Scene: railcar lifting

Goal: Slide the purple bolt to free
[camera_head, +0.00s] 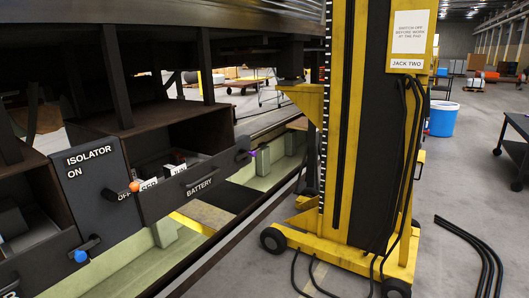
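A small purple bolt (252,153) shows at the right end of the dark box front labelled BATTERY (196,189), under the railcar. It is small in the picture, and I cannot tell its exact slide position. The box front has a handle, and the box behind it is open with some contents showing. My gripper is not in view, so nothing shows between it and the bolt.
A dark ISOLATOR panel (92,177) with an orange-tipped lever (134,187) stands left of the battery box. A blue knob (81,256) is below it. The yellow jack labelled JACK TWO (340,140) stands right of the bolt. Black cables (475,250) lie on the floor.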

